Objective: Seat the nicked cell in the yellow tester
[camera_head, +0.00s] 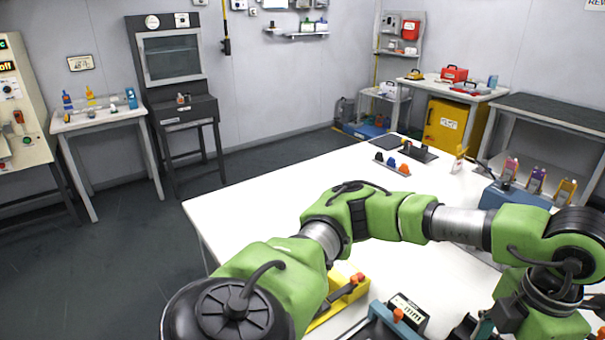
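The yellow tester (349,292) stands at the near edge of the white table, partly hidden behind my green arm, with an orange-tipped dark lever on it. Several pouch cells with coloured tops stand in a blue rack (490,195) at the right: a pink one (510,169), a purple one (536,181) and a yellow one (566,192). Another yellow-topped pouch (460,160) stands apart behind them. No nick can be made out at this size. My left arm reaches across the table; its gripper (478,326) is at the bottom edge, dark and cut off. My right gripper is not visible.
A blue-grey device (382,322) with an orange knob sits right of the yellow tester, by a dark labelled block (408,312). A strip with coloured knobs (391,164) and a dark plate fixture (412,152) lie at the back. The table's left middle is clear.

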